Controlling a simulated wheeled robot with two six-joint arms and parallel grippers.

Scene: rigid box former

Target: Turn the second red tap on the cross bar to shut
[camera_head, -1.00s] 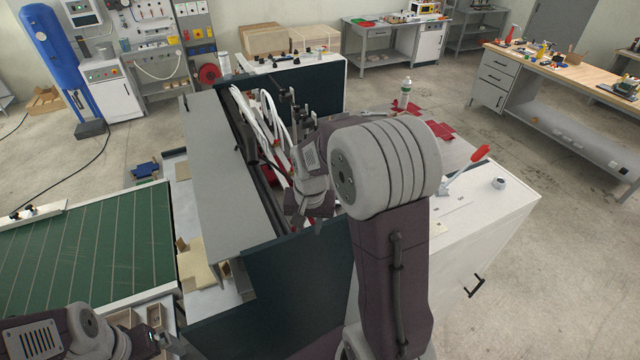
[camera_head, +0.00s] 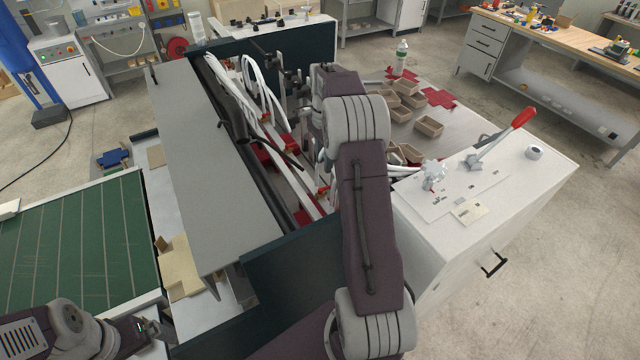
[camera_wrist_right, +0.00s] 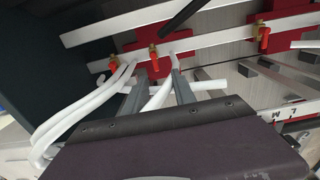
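In the right wrist view, a pale cross bar (camera_wrist_right: 212,41) carries red taps on brass fittings: a left one (camera_wrist_right: 102,80), a middle one (camera_wrist_right: 154,60) and a right one (camera_wrist_right: 264,40). The middle one is second from the left among those visible. My right gripper (camera_wrist_right: 161,76) has its two fingers apart, with the middle tap just beyond the gap between the tips; contact cannot be told. A white hose shows between the fingers. In the head view my right arm hides most of this gripper. My left gripper (camera_head: 150,328) is at the lower left, its fingers unclear.
White hoses (camera_head: 262,85) and dark rods crowd the machine's trough. A grey cover panel (camera_head: 200,170) flanks it on the left. A white cabinet (camera_head: 440,225) with a red-handled lever (camera_head: 510,130) stands right. Small cardboard boxes (camera_head: 429,127) lie behind it.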

